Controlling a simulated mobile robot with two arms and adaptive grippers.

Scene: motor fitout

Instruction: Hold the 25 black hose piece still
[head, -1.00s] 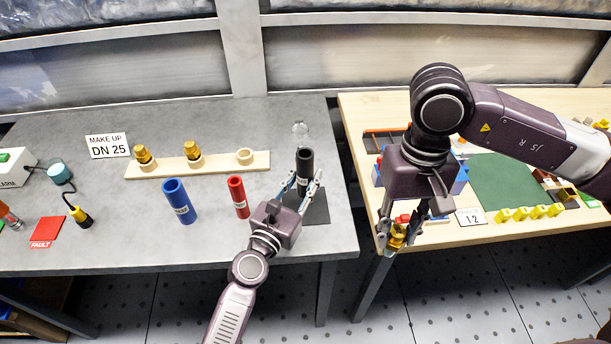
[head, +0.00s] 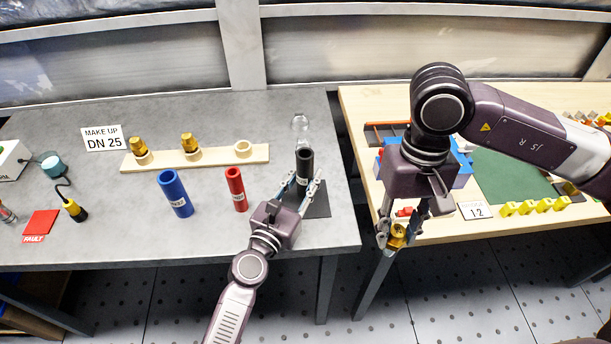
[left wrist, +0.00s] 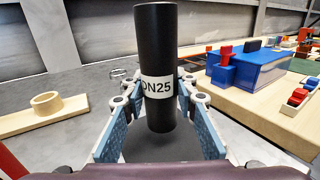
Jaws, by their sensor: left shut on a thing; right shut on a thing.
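The black hose piece (head: 304,162), with a white DN25 label, stands upright on a dark square pad (head: 318,203) at the grey table's right end. My left gripper (head: 304,183) is shut around its lower part. In the left wrist view the hose (left wrist: 157,45) rises upright between the blue-grey fingers, its label facing me. My right gripper (head: 396,232) points down at the wooden table's front edge, shut on a brass fitting (head: 397,240). The fingers partly hide that fitting.
A blue hose (head: 174,192) and a red hose (head: 236,188) stand left of my left gripper. Behind them a wooden rack (head: 217,156) holds two brass fittings beside an empty ring. A gap separates the grey and wooden tables.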

